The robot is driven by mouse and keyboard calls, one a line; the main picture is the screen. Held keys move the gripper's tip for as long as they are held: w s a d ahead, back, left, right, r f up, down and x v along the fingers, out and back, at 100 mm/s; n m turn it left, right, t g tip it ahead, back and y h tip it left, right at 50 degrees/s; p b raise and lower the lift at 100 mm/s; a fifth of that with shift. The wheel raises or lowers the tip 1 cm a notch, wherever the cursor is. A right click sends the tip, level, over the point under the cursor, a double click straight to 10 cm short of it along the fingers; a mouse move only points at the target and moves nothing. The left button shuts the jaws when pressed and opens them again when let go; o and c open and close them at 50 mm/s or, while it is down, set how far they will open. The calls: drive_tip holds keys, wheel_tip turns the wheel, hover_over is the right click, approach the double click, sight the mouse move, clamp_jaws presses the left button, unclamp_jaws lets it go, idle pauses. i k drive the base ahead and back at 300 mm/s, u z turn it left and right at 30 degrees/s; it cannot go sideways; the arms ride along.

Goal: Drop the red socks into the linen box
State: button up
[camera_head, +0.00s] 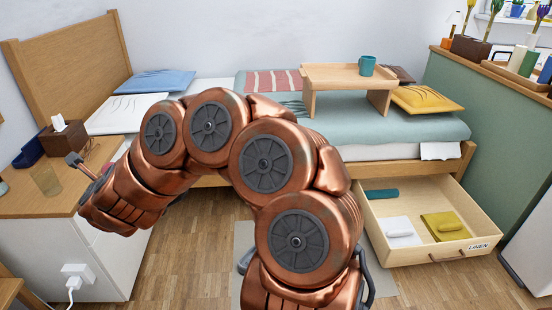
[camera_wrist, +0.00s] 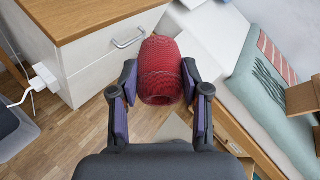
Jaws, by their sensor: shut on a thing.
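The red socks (camera_wrist: 160,65) show in the wrist view as a rolled, knitted red bundle. My gripper (camera_wrist: 160,85) is shut on them, with one finger pressed against each side. In the head view the socks and the gripper are hidden behind my own arm. The linen box (camera_head: 412,254) is an open wooden drawer under the bed at the lower right of the head view, with a LINEN label on its front. It holds a teal roll (camera_head: 381,194), white linen (camera_head: 398,231) and olive linen (camera_head: 445,226).
The bed (camera_head: 420,130) carries pillows and a wooden tray table (camera_head: 330,76) with a teal mug (camera_head: 367,66). A white cabinet with a wooden top (camera_head: 40,200) stands at left, holding a tissue box (camera_head: 62,140) and a glass (camera_head: 46,181). Wood floor is open before the drawer.

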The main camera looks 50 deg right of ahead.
sight(413, 215)
drive_tip(key=u, duration=2.05)
drive_tip(key=k, duration=1.65)
drive_tip(key=z, duration=2.4)
